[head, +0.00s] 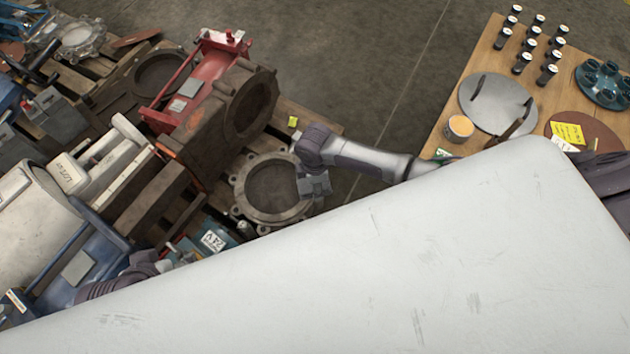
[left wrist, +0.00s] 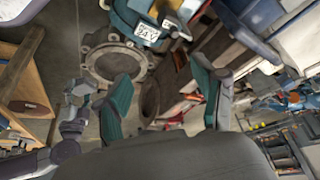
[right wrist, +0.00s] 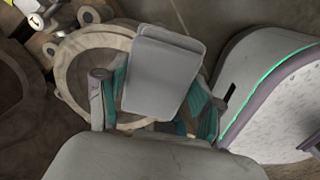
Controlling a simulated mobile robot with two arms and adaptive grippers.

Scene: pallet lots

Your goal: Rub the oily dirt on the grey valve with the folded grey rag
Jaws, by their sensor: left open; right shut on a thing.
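The grey valve (head: 238,187), a round lugged flange with a dark brown inner face, lies at the pallet's right corner. It also shows in the left wrist view (left wrist: 92,70) and the right wrist view (right wrist: 75,60). I cannot tell oily dirt apart from the brown face. My right gripper (right wrist: 155,92) is shut on the folded grey rag (right wrist: 163,70), which covers part of the valve; whether they touch is unclear. In the head view the rag (head: 316,187) is at the valve's right rim. My left gripper (left wrist: 161,76) is open and empty, largely hidden in the head view.
A red and brown machine (head: 195,95) stands behind the valve on the pallet. A blue part with a white label (head: 213,241) lies left of the valve. A wooden table (head: 462,90) with dark jars, a steel disc and a blue flange stands right. Bare floor lies between.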

